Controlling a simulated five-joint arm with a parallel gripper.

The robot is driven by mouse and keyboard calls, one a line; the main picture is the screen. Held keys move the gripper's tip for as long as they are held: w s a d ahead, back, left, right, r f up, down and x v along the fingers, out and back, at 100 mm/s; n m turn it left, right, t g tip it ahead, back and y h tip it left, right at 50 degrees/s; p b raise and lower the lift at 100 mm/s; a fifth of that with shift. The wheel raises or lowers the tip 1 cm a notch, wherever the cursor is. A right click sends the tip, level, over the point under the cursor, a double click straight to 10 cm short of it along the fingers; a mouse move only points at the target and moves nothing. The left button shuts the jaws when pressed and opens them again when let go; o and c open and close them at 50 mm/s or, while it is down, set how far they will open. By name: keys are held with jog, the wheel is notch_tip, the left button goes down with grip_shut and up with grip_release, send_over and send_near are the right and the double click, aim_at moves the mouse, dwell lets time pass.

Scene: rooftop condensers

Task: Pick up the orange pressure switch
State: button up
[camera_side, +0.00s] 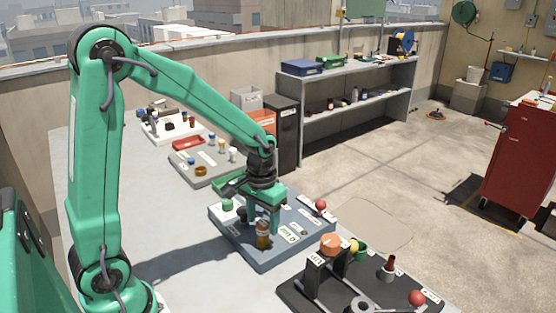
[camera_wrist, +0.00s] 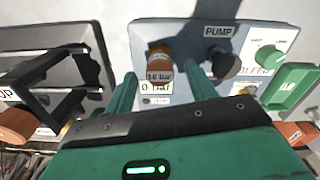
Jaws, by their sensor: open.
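The orange pressure switch (camera_side: 263,238), a small upright cylinder with a pale band, stands near the front edge of the blue-grey panel (camera_side: 252,256). In the wrist view the switch (camera_wrist: 159,70) shows its orange body and a white label reading 1.0 bar. My gripper (camera_side: 264,222) is over the panel, pointing down, right by the switch. In the wrist view my gripper (camera_wrist: 162,82) has its green fingers apart, one on each side of the switch, with a visible gap on both sides. The jaws are open and hold nothing.
A black pump knob (camera_wrist: 226,64) stands just right of the fingers in the wrist view. A dark plate (camera_side: 300,290) with an orange knob (camera_side: 331,244) and black brackets is in front. A grey tray (camera_side: 207,170) lies behind.

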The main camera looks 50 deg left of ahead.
jog(key=shift+f, duration=1.15)
jog(key=c, duration=1.2)
jog(key=shift+r, duration=0.15)
jog(key=shift+r, duration=0.55)
jog(key=r, duration=0.3)
jog(key=shift+d, duration=0.2)
jog(key=s+d+r, duration=0.1)
jog(key=d+r, duration=0.1)
jog(key=d, duration=0.1)
jog(key=s+d+r, duration=0.2)
jog(key=d, duration=0.1)
jog(key=s+d+r, duration=0.2)
jog(key=d, duration=0.2)
jog(key=shift+s+r, duration=0.15)
jog(key=shift+r, duration=0.2)
